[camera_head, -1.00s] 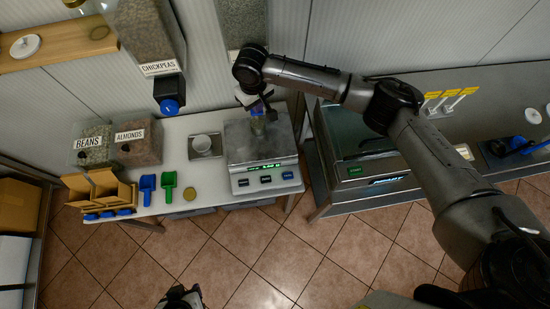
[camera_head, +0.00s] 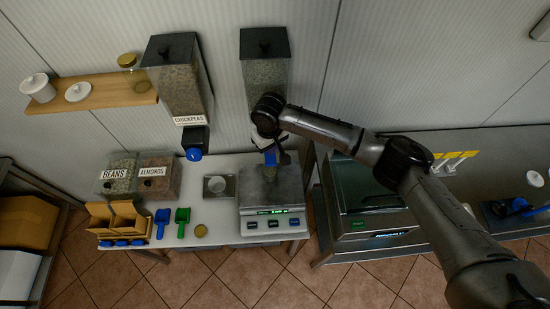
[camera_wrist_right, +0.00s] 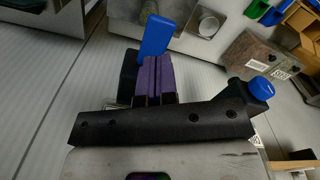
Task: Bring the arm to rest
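My right gripper (camera_head: 278,150) is in front of the second dispenser (camera_head: 264,78), above the scale (camera_head: 272,195). In the right wrist view its purple fingers (camera_wrist_right: 158,80) lie side by side, looking shut, with nothing clearly between them. A blue part (camera_wrist_right: 156,36) shows just beyond the fingertips; I cannot tell whether they touch it. It also shows in the head view (camera_head: 270,157), close to the gripper. A small container (camera_head: 270,173) stands on the scale, partly hidden. My right arm reaches in from the right, bent at the elbow. My left gripper is out of view.
The chickpeas dispenser (camera_head: 180,82) hangs left of the gripper. The white table (camera_head: 215,166) carries bins of beans (camera_head: 118,182) and almonds (camera_head: 160,184), a metal cup (camera_head: 217,185), blue (camera_head: 161,222) and green (camera_head: 182,221) scoops. A metal machine (camera_head: 365,200) stands right, under my arm.

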